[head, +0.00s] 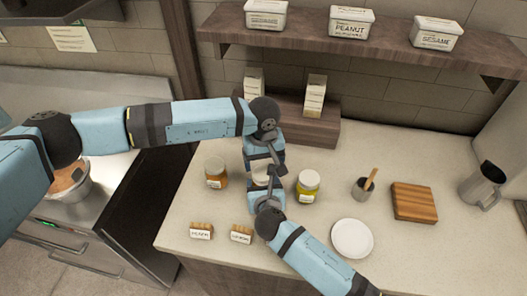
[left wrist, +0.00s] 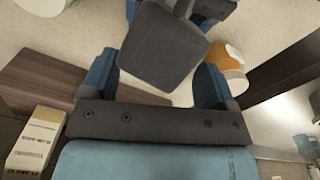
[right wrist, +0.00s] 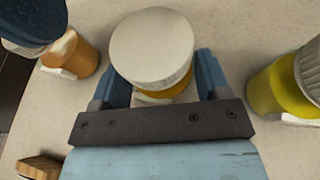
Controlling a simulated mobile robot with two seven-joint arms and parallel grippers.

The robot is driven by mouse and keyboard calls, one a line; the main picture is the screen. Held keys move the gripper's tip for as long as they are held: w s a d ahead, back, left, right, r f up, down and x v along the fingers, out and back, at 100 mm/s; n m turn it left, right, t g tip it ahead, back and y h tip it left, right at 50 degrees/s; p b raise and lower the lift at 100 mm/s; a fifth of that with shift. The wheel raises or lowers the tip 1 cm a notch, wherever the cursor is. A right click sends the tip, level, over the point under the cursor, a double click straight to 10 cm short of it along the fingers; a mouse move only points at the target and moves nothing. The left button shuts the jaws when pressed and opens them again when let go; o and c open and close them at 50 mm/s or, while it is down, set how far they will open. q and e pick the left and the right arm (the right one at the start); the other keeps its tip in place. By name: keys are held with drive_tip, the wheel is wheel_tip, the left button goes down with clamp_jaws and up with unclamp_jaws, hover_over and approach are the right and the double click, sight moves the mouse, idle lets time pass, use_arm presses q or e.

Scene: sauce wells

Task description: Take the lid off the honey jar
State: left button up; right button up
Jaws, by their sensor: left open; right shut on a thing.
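An amber jar, apparently the honey jar (right wrist: 160,91), stands upright between the fingers of my right gripper (right wrist: 154,72), which is shut on its body. Its broad white lid (right wrist: 152,46) sits on top. In the head view the jar (head: 261,176) is partly covered by my grippers, and its label cannot be read. My left gripper (head: 263,157) is open, just behind and above the jar. In the left wrist view a dark plate covers the space between its fingers (left wrist: 158,80), so the gap to the lid cannot be judged.
An orange jar (head: 215,172) stands left of the held jar, and a yellow jar (head: 307,186) close to its right. Two small labelled blocks (head: 201,231) lie in front. A white plate (head: 352,238), a small pot (head: 362,189) and a wooden board (head: 414,202) are farther right.

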sight(264, 172)
use_arm(q)
drive_tip(key=shift+f, duration=1.95)
drive_tip(key=c, duration=0.9)
drive_tip(key=shift+c, duration=0.3)
use_arm(e)
drive_tip(key=shift+a, duration=0.1)
use_arm(q)
drive_tip(key=n, duration=0.5)
use_arm(e)
drive_tip(key=shift+s, duration=0.1)
use_arm(q)
drive_tip(key=n, duration=0.5)
drive_tip(key=shift+d+r, duration=0.1)
drive_tip(key=shift+r, duration=0.05)
use_arm(e)
drive_tip(key=shift+a, duration=0.15)
